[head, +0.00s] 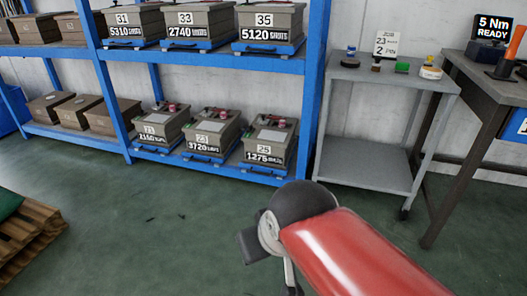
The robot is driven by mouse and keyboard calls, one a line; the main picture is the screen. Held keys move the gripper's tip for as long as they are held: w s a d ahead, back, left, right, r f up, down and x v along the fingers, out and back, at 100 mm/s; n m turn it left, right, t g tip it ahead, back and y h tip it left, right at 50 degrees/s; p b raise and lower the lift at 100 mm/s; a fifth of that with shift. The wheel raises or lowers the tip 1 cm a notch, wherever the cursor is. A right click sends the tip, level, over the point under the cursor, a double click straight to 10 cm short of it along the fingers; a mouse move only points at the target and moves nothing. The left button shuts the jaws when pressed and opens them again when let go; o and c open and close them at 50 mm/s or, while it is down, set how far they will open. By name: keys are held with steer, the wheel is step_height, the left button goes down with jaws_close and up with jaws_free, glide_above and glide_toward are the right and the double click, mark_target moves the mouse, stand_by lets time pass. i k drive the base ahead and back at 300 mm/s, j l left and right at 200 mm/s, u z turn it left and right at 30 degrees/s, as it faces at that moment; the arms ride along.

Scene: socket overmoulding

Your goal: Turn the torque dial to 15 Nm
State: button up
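A black display (493,28) at the upper right reads "5 Nm READY". It stands above a dark unit on the grey workbench (489,80), at the picture's right edge. I cannot make out the torque dial in this view. An orange-red handled tool (511,46) stands beside the display, partly cut off. My red arm reaches in from the bottom right and ends in a dark rounded joint at the lower middle. Below that joint, dark and pale parts show, but the gripper's fingers cannot be made out. The arm end is well apart from the bench, to its left and lower in the picture.
A grey trolley (380,166) stands left of the bench with small items and a card reading "23" and "2" on top. A blue rack (230,60) with numbered boxes lines the wall. A wooden pallet (30,240) is at left.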

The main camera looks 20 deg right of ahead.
mark_target(495, 42)
steer(key=z, duration=2.15)
steer(key=i+j, duration=0.35)
steer(key=i, duration=0.25)
steer(key=j+u, duration=0.05)
